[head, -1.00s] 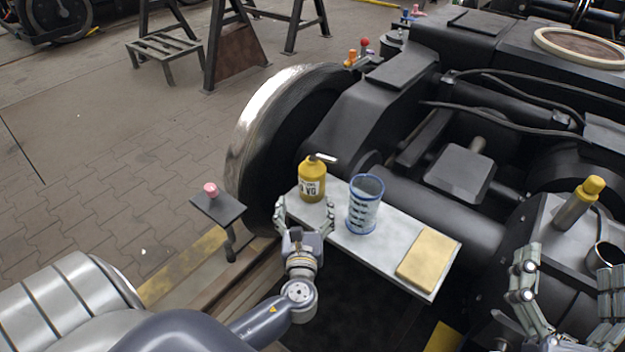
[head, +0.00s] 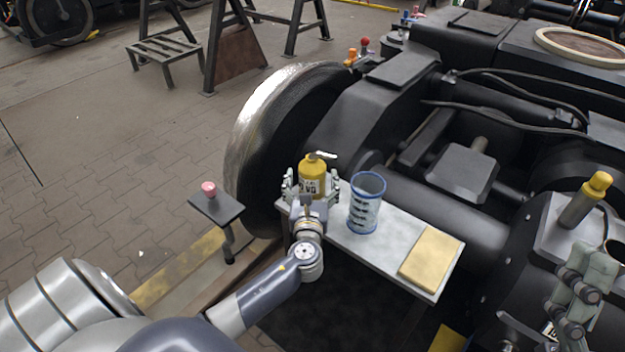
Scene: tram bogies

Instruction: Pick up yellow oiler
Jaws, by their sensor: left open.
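The yellow oiler (head: 313,174) is a small upright can with a label and a dark and white spout on top. It stands at the left end of the grey shelf plate (head: 385,246). My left gripper (head: 311,186) is open, with one finger on each side of the oiler's body. I cannot tell whether the fingers touch it. The lower part of the oiler is hidden behind the gripper. My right gripper (head: 580,290) shows at the right edge, partly cut off, away from the oiler.
A tan block (head: 431,258) lies at the plate's right end. The big wheel (head: 262,135) is close behind on the left. A small stand with a pink knob (head: 209,189) is at left. A yellow-capped cylinder (head: 585,200) stands at right.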

